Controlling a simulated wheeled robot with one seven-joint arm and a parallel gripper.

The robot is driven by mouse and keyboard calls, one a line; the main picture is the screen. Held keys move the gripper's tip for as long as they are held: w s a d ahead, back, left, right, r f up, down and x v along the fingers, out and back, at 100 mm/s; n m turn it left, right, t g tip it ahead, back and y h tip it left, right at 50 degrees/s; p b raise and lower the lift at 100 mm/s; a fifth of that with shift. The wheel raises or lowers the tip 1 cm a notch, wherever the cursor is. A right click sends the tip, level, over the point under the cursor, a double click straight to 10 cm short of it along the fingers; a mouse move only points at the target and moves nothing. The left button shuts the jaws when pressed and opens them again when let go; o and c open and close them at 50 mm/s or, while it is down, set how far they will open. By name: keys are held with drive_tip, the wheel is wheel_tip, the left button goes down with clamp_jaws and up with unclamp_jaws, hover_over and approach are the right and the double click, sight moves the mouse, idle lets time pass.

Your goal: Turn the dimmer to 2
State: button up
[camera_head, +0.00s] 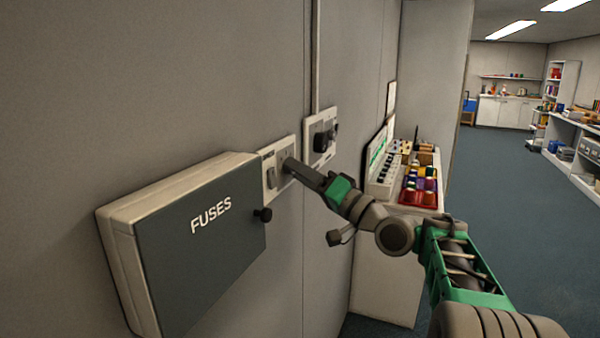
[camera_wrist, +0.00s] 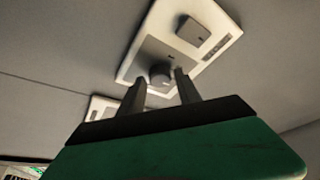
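The dimmer is a round dark knob (camera_wrist: 160,75) on a white wall plate (camera_wrist: 135,60), seen in the wrist view. The same plate (camera_head: 268,174) shows in the head view just right of the fuse box, with a switch on it. My gripper (camera_wrist: 158,83) reaches up to the knob, its two fingers apart, one on each side of it. I cannot tell whether the fingers touch the knob. In the head view my gripper (camera_head: 290,165) is at the plate and hides the knob.
A grey fuse box (camera_head: 200,235) with a dark knob (camera_head: 263,214) juts from the wall at left. A second wall plate (camera_head: 320,138) with dark fittings is to the right. Beyond stands a white cabinet (camera_head: 385,270) with colourful bins (camera_head: 418,185). Open floor lies to the right.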

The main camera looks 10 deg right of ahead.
clamp_jaws()
drive_tip(key=shift+f+n+b, duration=0.25)
drive_tip(key=shift+n+b, duration=0.15)
drive_tip(key=shift+b, duration=0.4)
drive_tip(key=shift+w+d+n+g+y+b, duration=0.1)
drive_tip(key=shift+n+g+y+b, duration=0.65)
drive_tip(key=shift+n+b, duration=1.2)
drive_tip(key=shift+w+n+g+y+b, duration=0.1)
drive_tip(key=shift+n+g+y+b, duration=0.35)
drive_tip(key=shift+n+y+b, duration=1.05)
drive_tip(key=shift+w+d+n+g+y+b, duration=0.1)
drive_tip(key=shift+n+g+y+b, duration=0.4)
drive_tip(key=shift+n+b, duration=1.9)
drive_tip(key=shift+r, duration=0.1)
drive_tip(key=shift+o, duration=1.5)
unclamp_jaws()
